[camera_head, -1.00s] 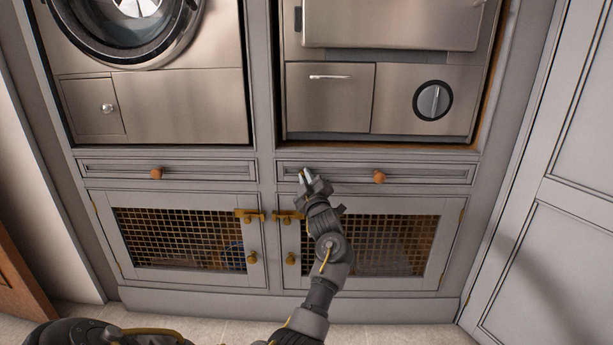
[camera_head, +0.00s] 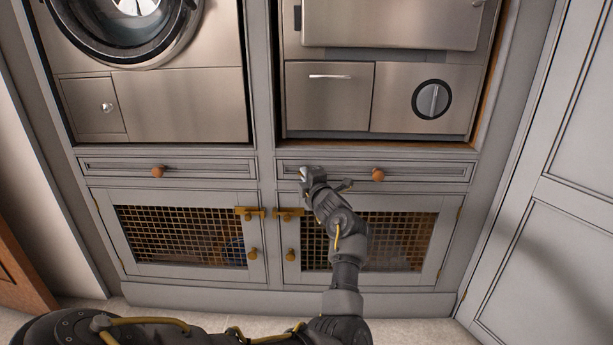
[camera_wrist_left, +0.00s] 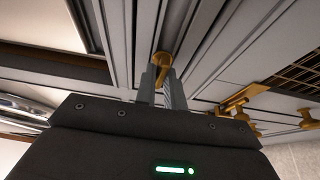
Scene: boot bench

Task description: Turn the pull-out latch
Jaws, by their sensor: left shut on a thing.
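The pull-out latch (camera_wrist_left: 162,62) is a brass piece with a round end and a short bar, seen in the left wrist view between my fingertips. My left gripper (camera_head: 305,175) is shut on it; the fingers (camera_wrist_left: 163,86) stand on either side. In the head view the gripper is in front of the left end of the right-hand drawer front (camera_head: 340,171) and hides the latch. My right gripper is in neither view.
Below are two mesh doors (camera_head: 130,250) with brass latches (camera_head: 288,214) and knobs (camera_head: 290,254). Drawer knobs (camera_head: 378,174) stand left and right of the gripper. A steel appliance with a dial (camera_head: 431,100) sits above.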

